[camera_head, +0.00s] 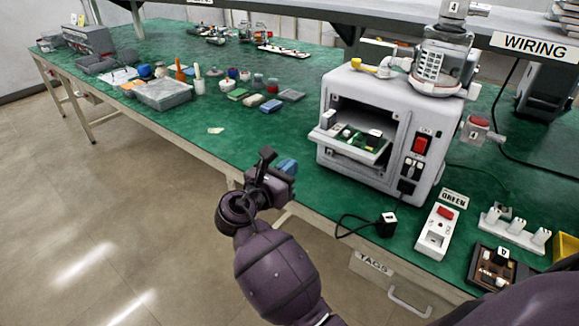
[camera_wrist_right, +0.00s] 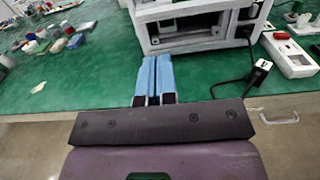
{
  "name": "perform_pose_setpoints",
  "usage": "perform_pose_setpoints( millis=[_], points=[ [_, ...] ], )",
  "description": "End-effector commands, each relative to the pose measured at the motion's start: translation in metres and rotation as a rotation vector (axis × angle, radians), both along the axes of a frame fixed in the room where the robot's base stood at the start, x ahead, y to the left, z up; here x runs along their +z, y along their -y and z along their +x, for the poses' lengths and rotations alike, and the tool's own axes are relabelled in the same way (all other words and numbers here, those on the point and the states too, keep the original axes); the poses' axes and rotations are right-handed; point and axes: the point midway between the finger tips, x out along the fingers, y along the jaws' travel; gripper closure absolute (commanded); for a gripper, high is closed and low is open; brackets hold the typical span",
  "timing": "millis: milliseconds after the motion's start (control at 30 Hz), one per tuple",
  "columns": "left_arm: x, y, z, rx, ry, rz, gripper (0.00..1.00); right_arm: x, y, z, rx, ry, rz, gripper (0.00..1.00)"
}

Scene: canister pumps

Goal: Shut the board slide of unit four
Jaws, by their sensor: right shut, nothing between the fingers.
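Unit four is a white box (camera_head: 400,100) with a canister pump marked 4 (camera_head: 436,66) on top; its lower front also shows in the wrist view (camera_wrist_right: 147,38). Its board slide (camera_head: 325,134) sticks out of the front opening, carrying a green circuit board (camera_head: 366,143). My left gripper is not in view.
A black plug with cable (camera_head: 387,223), a white switch box (camera_head: 437,230) and a white socket strip (camera_head: 512,231) lie right of the unit's front. Small items and a grey tray (camera_head: 163,95) stand at left. The green bench (camera_head: 260,135) between is mostly clear. A shelf overhangs the back.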

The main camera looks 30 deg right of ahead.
Motion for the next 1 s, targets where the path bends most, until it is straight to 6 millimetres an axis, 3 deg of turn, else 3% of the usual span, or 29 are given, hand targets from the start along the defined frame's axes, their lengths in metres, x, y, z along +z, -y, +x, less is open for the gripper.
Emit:
perform_pose_setpoints(
  millis=[400,600,1000],
  points=[
    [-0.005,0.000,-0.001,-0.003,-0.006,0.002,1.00,-0.001,0.068,0.030,0.000,0.000,-0.001,1.00],
    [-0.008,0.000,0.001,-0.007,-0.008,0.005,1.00,-0.002,0.092,0.041,0.001,0.000,0.000,1.00],
    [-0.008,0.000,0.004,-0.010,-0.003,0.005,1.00,0.000,0.104,0.046,0.001,0.001,0.001,1.00]
  ],
)
